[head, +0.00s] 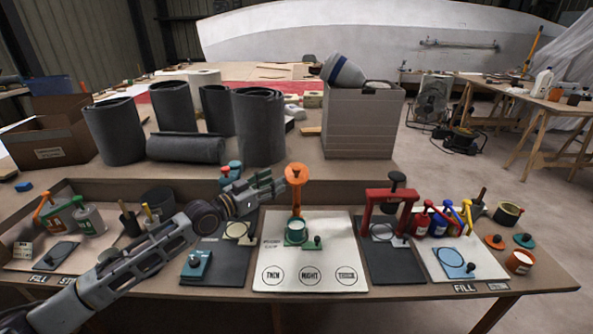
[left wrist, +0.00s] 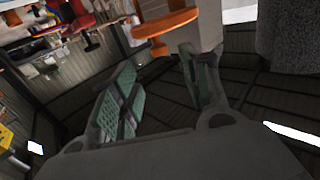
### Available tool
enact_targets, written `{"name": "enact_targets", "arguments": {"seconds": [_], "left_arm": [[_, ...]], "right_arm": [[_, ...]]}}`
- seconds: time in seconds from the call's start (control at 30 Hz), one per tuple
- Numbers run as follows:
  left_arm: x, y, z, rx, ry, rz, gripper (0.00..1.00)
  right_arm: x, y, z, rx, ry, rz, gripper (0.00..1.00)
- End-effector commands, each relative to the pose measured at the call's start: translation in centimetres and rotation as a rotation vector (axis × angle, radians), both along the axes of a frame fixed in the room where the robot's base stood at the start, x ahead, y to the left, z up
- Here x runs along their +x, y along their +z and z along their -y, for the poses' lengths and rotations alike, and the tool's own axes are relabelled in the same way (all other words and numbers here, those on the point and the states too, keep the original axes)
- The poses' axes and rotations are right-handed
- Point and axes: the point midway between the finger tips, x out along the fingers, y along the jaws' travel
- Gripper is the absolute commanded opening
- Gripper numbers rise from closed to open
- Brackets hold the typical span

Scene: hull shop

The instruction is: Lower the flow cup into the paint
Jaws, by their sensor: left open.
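An orange upright piece with a round top (head: 296,174) and a slim stem stands over a small teal pot (head: 296,235) on the white board. It appears to be the flow cup's handle or stand; I cannot make out a separate cup. The pot has a pale surface inside, seemingly paint. My left gripper (head: 272,187) is open and empty, just left of the orange top. In the left wrist view the orange piece (left wrist: 166,24) lies beyond the open fingers (left wrist: 160,80), apart from them. My right gripper is not in view.
The white board (head: 334,252) has three round marks along its front. A blue block (head: 197,264) on a dark mat lies left, and a red frame (head: 391,200) right. Grey rolls (head: 258,127) and a grey bin (head: 362,120) stand behind.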

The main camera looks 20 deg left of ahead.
Motion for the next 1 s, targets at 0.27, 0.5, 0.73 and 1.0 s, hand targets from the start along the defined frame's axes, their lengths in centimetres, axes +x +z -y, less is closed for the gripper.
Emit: {"name": "enact_targets", "arguments": {"seconds": [0.27,0.5,0.73,1.0], "left_arm": [[1.5,0.0,0.8,-0.002,0.001,0.001,0.46],[2.8,0.0,1.5,-0.002,0.001,0.001,0.46],[4.2,0.0,2.3,-0.001,0.001,0.002,0.46],[5.9,0.0,3.2,-0.001,0.001,0.000,0.46]], "right_arm": [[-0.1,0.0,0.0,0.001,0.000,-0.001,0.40],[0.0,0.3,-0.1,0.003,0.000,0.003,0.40],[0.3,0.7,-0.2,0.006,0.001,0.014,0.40],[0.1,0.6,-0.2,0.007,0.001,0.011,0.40]]}}
